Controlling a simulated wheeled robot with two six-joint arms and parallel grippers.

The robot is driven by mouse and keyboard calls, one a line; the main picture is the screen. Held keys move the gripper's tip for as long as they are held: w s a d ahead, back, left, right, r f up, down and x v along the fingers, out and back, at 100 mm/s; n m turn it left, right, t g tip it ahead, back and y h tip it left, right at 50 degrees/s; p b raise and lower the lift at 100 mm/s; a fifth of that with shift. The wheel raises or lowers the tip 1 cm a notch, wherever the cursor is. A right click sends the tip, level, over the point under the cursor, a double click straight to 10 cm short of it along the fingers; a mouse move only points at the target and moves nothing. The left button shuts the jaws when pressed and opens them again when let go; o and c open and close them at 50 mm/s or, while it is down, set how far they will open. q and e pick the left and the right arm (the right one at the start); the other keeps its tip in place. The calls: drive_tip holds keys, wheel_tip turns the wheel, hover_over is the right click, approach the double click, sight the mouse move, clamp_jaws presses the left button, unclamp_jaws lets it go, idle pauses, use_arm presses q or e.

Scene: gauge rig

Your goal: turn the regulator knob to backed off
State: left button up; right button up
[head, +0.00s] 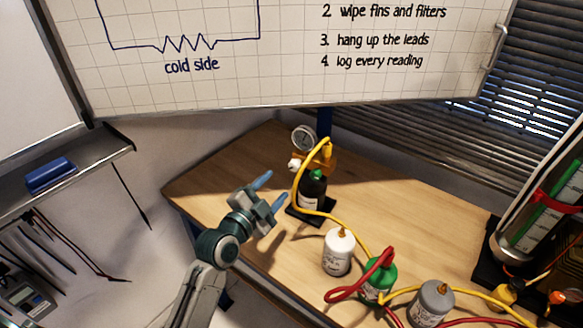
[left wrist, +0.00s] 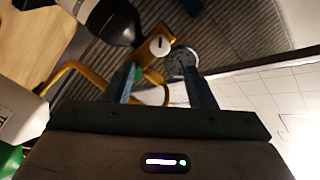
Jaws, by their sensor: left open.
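The regulator knob (head: 294,164) is a small white knob on the left side of the brass regulator (head: 321,157), below a round gauge (head: 304,138). In the left wrist view the knob (left wrist: 159,46) shows its round white face with a short dark mark, and the gauge (left wrist: 182,61) is beside it. My left gripper (head: 270,194) is open and empty, apart from the knob, to its left and nearer in the head view. In the left wrist view the fingers (left wrist: 158,74) point towards the knob, which appears between and beyond the tips. My right gripper is out of view.
A white bottle (head: 338,252), a green one (head: 380,280) and a grey one (head: 432,303) stand nearer. The wooden table (head: 220,170) is clear at the left.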

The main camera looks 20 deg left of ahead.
sight(293, 168)
use_arm(q)
drive_tip(key=p+x, duration=0.2)
drive_tip(key=x, duration=0.7)
drive_tip(key=c, duration=1)
